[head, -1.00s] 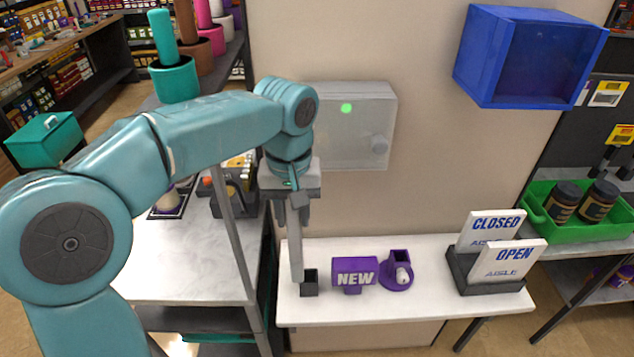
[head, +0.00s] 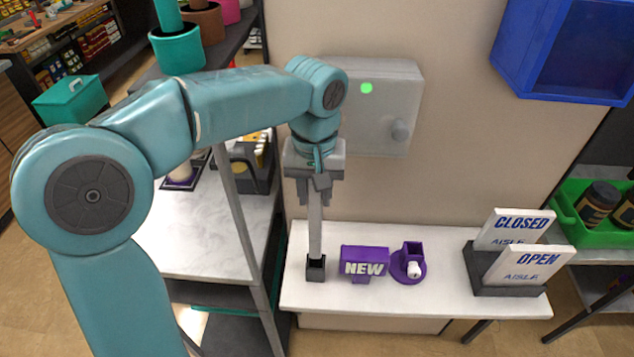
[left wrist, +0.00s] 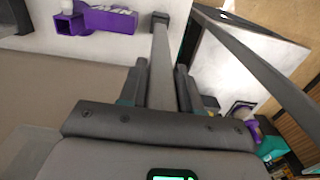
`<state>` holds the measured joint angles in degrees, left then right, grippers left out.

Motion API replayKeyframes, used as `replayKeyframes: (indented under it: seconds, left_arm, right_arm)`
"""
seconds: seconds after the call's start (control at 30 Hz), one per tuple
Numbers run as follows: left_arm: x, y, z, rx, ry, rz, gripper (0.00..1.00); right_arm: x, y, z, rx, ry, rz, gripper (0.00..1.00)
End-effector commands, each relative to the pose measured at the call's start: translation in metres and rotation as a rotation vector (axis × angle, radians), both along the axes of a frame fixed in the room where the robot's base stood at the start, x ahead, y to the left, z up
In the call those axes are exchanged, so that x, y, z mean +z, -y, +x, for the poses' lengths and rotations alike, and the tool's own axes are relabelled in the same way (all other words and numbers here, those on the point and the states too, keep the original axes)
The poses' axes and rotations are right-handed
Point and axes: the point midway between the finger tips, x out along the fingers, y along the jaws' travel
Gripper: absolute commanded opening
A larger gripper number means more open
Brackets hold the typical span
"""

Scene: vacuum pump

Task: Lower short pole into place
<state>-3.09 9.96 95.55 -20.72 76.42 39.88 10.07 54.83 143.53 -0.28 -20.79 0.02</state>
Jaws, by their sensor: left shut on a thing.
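The short grey pole (head: 315,228) stands close to upright in the head view. My left gripper (head: 315,188) is shut on its upper part from above. The pole's lower end meets the mouth of a small dark square socket (head: 316,269) on the white table. It looks lined up with the socket, but I cannot tell how deep it sits. In the left wrist view the pole (left wrist: 161,60) runs from between the fingers (left wrist: 158,88) to the dark socket (left wrist: 160,18). My right gripper is not in view.
On the white table (head: 420,294), a purple NEW sign (head: 364,262) and a purple holder (head: 409,262) stand right of the socket. A dark stand with CLOSED and OPEN signs (head: 522,262) is farther right. A grey wall box (head: 379,108) is behind the gripper.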

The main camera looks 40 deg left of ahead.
Motion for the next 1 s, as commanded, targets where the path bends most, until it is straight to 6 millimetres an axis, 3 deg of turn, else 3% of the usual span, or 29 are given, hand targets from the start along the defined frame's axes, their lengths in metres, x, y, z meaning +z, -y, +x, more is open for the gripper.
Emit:
replayKeyframes:
  seconds: [0.03,0.7,1.0]
  left_arm:
    - [-0.010,0.000,0.001,0.000,0.001,0.001,0.00]
    - [-0.069,0.001,0.005,0.000,0.001,0.000,0.00]
    - [-0.083,0.001,0.005,0.000,0.001,0.001,0.00]
  right_arm:
    - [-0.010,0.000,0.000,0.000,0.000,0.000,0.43]
    - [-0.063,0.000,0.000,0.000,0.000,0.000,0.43]
    - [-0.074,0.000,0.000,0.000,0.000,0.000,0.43]
